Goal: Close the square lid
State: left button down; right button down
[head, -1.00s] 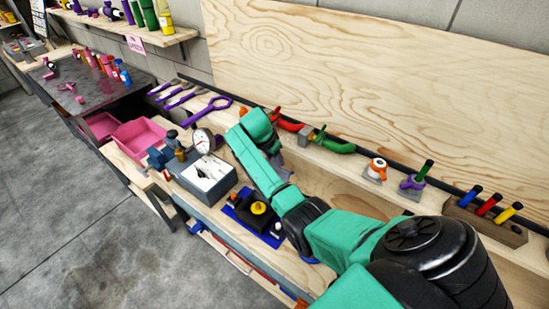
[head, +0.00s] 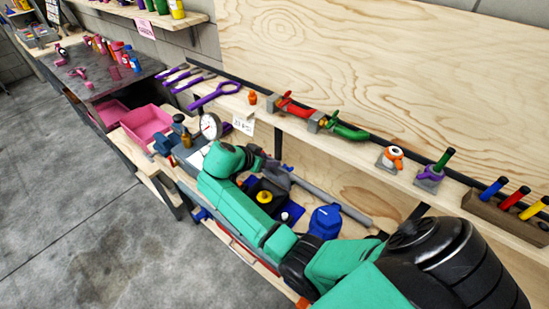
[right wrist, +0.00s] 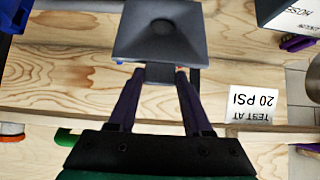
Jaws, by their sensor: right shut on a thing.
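A dark grey square lid (right wrist: 160,30) with a round mark in its middle fills the top centre of the right wrist view. My right gripper (right wrist: 160,76) is shut on the lid's near part, with one finger on each side. In the head view my right gripper (head: 270,164) is beyond my green forearm, above the workbench, and the lid there is mostly hard to make out. A grey box (head: 184,152) with white contents stands left of the gripper, largely hidden by my arm. My left gripper is not in view.
A pressure gauge (head: 210,126) stands behind the box. A black-and-yellow part (head: 265,195) and a blue container (head: 325,221) are near my forearm. A grey pipe (head: 332,194) lies behind them.

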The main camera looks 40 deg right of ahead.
jog(key=shift+s+a+f+t+h+b, duration=0.15)
jog(key=shift+s+a+f+h+b, duration=0.2)
jog(key=shift+a+b, duration=0.3)
jog(key=shift+a+f+t+h+b, duration=0.1)
jog(key=shift+a+t+h+b, duration=0.05)
jog(key=shift+a+h+b, duration=0.45)
jog(key=shift+d, duration=0.1)
